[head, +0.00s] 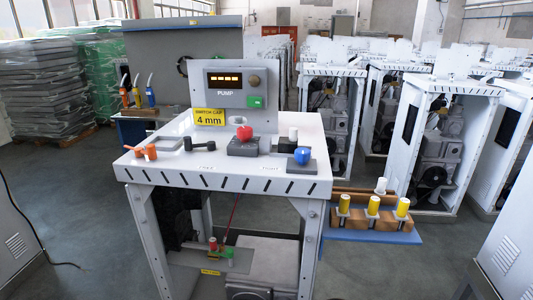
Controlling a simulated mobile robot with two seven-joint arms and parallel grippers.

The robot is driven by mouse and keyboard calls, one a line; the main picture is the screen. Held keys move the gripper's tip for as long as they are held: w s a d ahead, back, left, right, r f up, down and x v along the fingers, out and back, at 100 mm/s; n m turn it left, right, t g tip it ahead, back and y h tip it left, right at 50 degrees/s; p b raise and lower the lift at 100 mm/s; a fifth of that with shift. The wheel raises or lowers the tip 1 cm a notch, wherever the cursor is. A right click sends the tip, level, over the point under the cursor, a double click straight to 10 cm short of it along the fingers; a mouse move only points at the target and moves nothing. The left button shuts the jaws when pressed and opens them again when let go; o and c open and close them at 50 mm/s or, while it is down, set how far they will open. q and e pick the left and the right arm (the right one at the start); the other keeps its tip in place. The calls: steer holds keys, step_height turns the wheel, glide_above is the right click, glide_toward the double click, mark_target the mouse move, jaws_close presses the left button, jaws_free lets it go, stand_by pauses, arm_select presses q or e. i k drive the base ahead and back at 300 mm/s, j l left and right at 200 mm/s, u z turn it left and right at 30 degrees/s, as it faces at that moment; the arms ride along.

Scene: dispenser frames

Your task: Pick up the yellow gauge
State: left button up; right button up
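A yellow-handled tool with a pale thin upper part (124,97) stands upright at the far left, beside an orange one and a blue one; it may be the yellow gauge. Several yellow-and-white cylinders (373,206) stand on a brown block at the right; I cannot tell whether any is a gauge. Neither of my grippers shows in the head view.
A white table (190,170) holds a pump panel (238,87), a yellow 4 mm sign (209,117), a red knob (244,133), a blue knob (302,155), a black handle (199,143) and orange parts (140,152). A blue shelf (400,238) juts out right. White cabinets stand behind.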

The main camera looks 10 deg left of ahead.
mark_target(401, 215)
steer(key=u, duration=0.45)
steer(key=l+u, duration=0.8)
steer(key=k+l+u, duration=0.2)
steer(key=l, duration=0.2)
steer(key=l+u, duration=0.2)
steer(key=l, duration=0.2)
steer(key=k+l, duration=0.1)
steer(key=l, duration=0.2)
steer(key=k+l, duration=0.1)
steer(key=l, duration=0.2)
steer(key=l+u, duration=0.1)
steer(key=l, duration=0.15)
steer(key=k, duration=0.05)
